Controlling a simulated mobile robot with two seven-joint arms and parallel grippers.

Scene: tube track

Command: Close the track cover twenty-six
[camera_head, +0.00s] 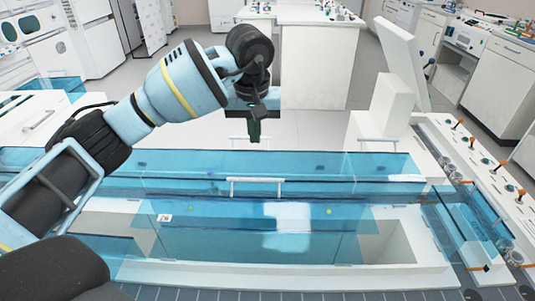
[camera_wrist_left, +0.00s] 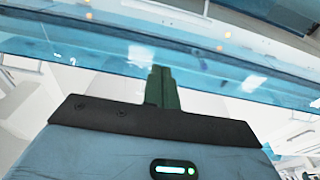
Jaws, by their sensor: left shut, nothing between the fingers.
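The track cover (camera_head: 230,232) is a clear blue panel over the white track at the front of the head view. A small white label, probably its number, is on its left part; the digits are too small to read surely. A white bar handle (camera_head: 256,181) stands at its upper edge. My left gripper (camera_head: 254,131) is shut and empty, pointing down above and behind this handle, apart from it. Its green fingers (camera_wrist_left: 161,88) show in the left wrist view, with blue panels (camera_wrist_left: 100,45) beyond them. My right gripper is out of view.
The white track opening (camera_head: 400,245) shows uncovered at the right. Another blue cover (camera_head: 475,225) is at the right, beside a white panel with several orange-tipped levers (camera_head: 484,160). A white block (camera_head: 390,105) stands behind. Floor and benches lie farther back.

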